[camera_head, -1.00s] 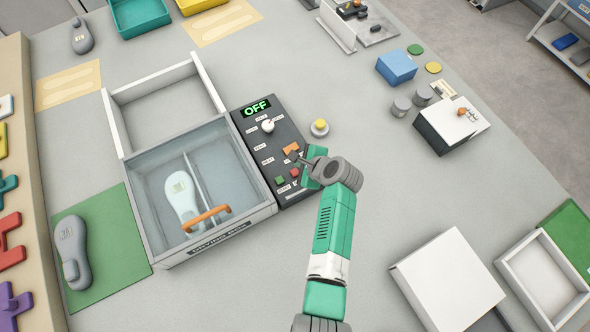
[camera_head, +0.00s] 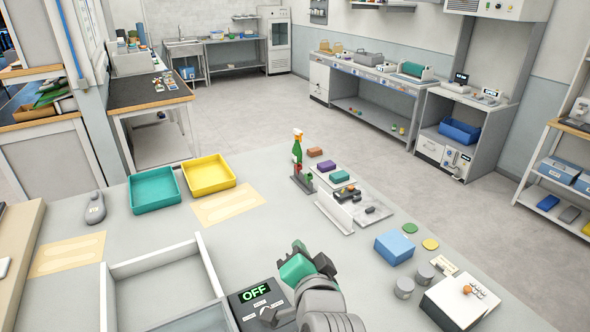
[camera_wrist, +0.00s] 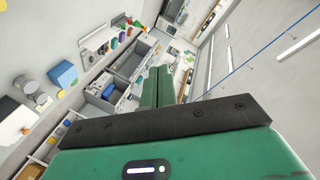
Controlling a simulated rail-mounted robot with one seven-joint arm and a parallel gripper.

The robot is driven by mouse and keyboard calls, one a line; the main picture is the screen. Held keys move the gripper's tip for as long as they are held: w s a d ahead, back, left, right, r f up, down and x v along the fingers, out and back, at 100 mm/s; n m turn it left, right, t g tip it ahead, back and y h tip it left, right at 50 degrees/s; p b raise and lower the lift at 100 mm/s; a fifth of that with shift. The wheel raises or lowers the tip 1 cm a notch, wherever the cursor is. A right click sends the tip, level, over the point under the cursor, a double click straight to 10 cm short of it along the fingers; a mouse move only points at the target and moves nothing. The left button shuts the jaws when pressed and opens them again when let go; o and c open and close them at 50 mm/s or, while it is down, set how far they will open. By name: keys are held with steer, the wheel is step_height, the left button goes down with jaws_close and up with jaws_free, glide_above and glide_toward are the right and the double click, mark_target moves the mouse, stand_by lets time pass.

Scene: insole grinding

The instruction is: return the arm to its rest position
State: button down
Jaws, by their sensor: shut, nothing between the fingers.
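My gripper (camera_head: 297,264) is in the lower middle of the head view, raised above the table (camera_head: 352,262) beside the control panel (camera_head: 258,302). In the wrist view its two green fingers (camera_wrist: 155,87) are together with nothing between them, pointing out over the room. The panel's display reads OFF. The drying box (camera_head: 175,290) stands left of the panel; only its far part shows, and its contents are out of the picture.
A teal tray (camera_head: 154,191) and a yellow tray (camera_head: 208,175) stand at the table's far left. A grey insole form (camera_head: 95,208) is left of them. A blue box (camera_head: 394,247), grey cylinders (camera_head: 404,288) and a white box (camera_head: 455,302) stand to the right.

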steer(key=s+r+n+t+h+p, duration=0.1)
steer(key=s+r+n+t, duration=0.2)
steer(key=s+r, duration=0.65)
steer(key=s+a+r+n+t+h+p, duration=0.15)
steer(key=s+r+t, duration=0.4)
steer(key=r, duration=0.75)
steer(key=s+r+n+t+h, duration=0.15)
steer(key=s+r+n, duration=0.25)
steer(key=s+r, duration=0.65)
step_height(320, 180, up, 14)
steer(key=w+y+p, duration=0.1)
steer(key=p, duration=1.1)
steer(key=shift+w+f+p, duration=0.15)
steer(key=shift+w+p, duration=0.25)
steer(key=shift+m, duration=0.25)
